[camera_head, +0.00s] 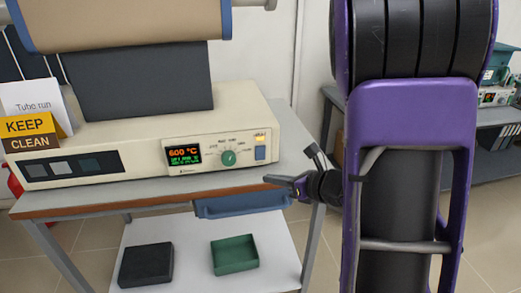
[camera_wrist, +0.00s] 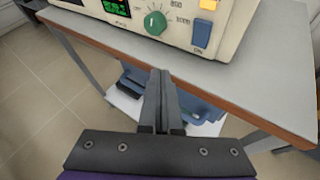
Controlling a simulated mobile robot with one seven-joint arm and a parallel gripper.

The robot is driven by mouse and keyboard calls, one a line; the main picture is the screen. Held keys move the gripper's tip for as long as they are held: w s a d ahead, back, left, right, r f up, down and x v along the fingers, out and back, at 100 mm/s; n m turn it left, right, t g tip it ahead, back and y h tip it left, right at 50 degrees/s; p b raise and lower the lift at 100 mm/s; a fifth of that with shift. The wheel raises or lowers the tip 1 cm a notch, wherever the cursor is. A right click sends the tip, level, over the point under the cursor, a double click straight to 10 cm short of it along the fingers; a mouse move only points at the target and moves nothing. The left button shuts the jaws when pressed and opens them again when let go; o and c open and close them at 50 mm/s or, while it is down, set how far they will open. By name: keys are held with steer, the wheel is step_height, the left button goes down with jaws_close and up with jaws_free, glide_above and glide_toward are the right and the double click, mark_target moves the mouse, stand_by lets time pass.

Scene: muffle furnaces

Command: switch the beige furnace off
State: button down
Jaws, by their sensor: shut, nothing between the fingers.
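The beige furnace (camera_head: 150,143) stands on a grey bench top. Its front panel has a lit display (camera_head: 186,155) reading 600 °C, a green dial (camera_head: 228,158) and a blue rocker switch (camera_head: 260,153) at the right end, under a small lit yellow label. In the wrist view the blue switch (camera_wrist: 202,33) is at the upper right, with "ON" printed below it, and the green dial (camera_wrist: 155,22) is left of it. My gripper (camera_head: 268,180) is shut and empty, in front of the bench edge, below the switch and apart from it. Its fingers also show in the wrist view (camera_wrist: 160,75).
The bench edge (camera_head: 120,204) lies close to my fingers. A blue drawer or tray (camera_head: 240,204) hangs under the bench top. A lower shelf holds a black box (camera_head: 146,265) and a green tray (camera_head: 235,254). A "KEEP CLEAN" sign (camera_head: 28,133) stands at the left.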

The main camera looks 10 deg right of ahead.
steer(key=p, duration=0.1)
glide_toward(256, 152)
steer(key=w+a+f, duration=0.1)
steer(key=a+f, duration=0.2)
steer(key=shift+w+a+r, duration=0.1)
steer(key=shift+w+a, duration=0.1)
steer(key=shift+w, duration=0.8)
stand_by(1.1)
steer(key=shift+w, duration=0.45)
steer(key=shift+w+r, duration=0.1)
steer(key=shift+w, duration=0.2)
stand_by(0.4)
steer(key=shift+s, duration=0.1)
steer(key=shift+s+b, duration=0.4)
steer(key=shift+s, duration=0.25)
steer(key=shift+s+f+b, duration=0.2)
steer(key=shift+s+b, duration=0.1)
steer(key=shift+s, duration=0.95)
steer(key=shift+s+f+b, duration=0.2)
steer(key=shift+s+b, duration=0.1)
steer(key=shift+s, duration=0.95)
